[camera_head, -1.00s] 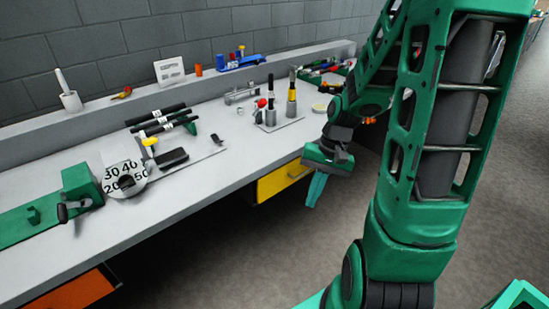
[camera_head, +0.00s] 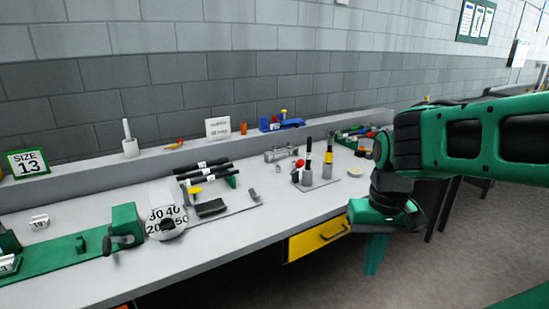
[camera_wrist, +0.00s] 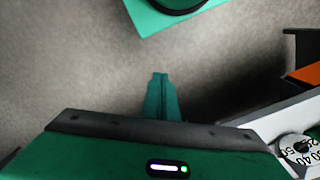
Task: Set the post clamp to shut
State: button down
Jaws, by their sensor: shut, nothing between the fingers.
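My gripper (camera_head: 375,272) hangs in front of the bench edge, at the right, with its teal fingers pointing down and nothing held. In the wrist view its fingers (camera_wrist: 158,78) are together over bare floor. No part is plainly marked as the post clamp, so I cannot tell which it is. A fixture plate (camera_head: 240,210) carries black-handled tools (camera_head: 204,170), a yellow-topped part (camera_head: 195,190) and a black block (camera_head: 210,208). Any clamp's setting is too small to read.
The long grey bench (camera_head: 80,283) has a green machine with a crank (camera_head: 125,230) and a numbered dial (camera_head: 166,222) at left. A yellow drawer (camera_head: 318,238) is under its edge. A raised ledge (camera_head: 75,183) runs behind. Open floor lies right of the bench.

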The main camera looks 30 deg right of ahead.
aim_at(300, 162)
jog(key=u, duration=0.25)
jog(key=i, duration=1.15)
jog(key=z, duration=0.45)
